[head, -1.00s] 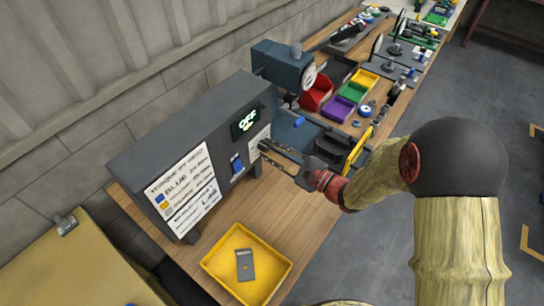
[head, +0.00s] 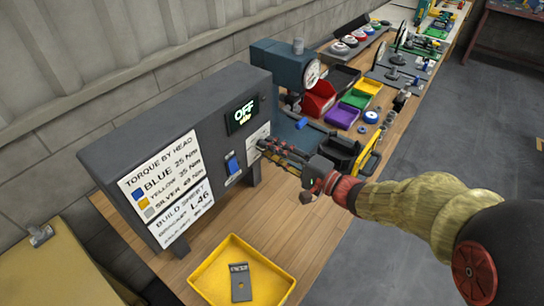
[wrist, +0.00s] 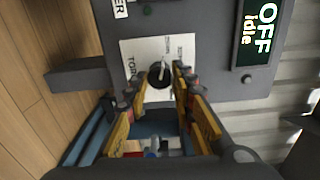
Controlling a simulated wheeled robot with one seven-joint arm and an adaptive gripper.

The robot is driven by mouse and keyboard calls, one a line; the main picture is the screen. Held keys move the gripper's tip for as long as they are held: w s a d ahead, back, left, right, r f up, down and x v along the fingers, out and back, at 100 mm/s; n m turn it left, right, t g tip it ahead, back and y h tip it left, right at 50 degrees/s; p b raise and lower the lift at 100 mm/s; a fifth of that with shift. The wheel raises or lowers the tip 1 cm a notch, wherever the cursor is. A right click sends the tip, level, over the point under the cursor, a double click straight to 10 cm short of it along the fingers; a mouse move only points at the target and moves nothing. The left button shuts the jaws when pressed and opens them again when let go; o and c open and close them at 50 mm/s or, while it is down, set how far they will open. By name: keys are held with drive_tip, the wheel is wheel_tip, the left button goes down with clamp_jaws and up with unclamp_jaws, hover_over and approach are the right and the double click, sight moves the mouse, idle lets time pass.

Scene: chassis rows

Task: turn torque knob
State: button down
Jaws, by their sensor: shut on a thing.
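The torque knob (wrist: 159,75) is a dark round knob with a light pointer on a white dial plate (wrist: 132,51) in the wrist view. My gripper (wrist: 160,79) is shut on it, with one fingertip on each side. In the head view my gripper (head: 266,146) reaches the front of the grey control box (head: 185,110) from the right, and its fingers hide the knob. The display (head: 242,115) reads OFF, with "idle" below it; it also shows in the wrist view (wrist: 256,35). The dial's scale markings are too small to read.
A blue switch (head: 232,163) sits left of the dial. A placard (head: 165,175) lists torque by head colour above a build sheet. A yellow tray (head: 205,285) holding a grey part (head: 241,284) stands in front. A blue press (head: 283,65) and coloured bins (head: 342,117) stand behind.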

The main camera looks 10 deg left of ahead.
drive_tip(key=shift+f+n, duration=0.1)
drive_tip(key=shift+n, duration=0.3)
drive_tip(key=c, duration=1.5)
unclamp_jaws()
drive_tip(key=v, duration=1.2)
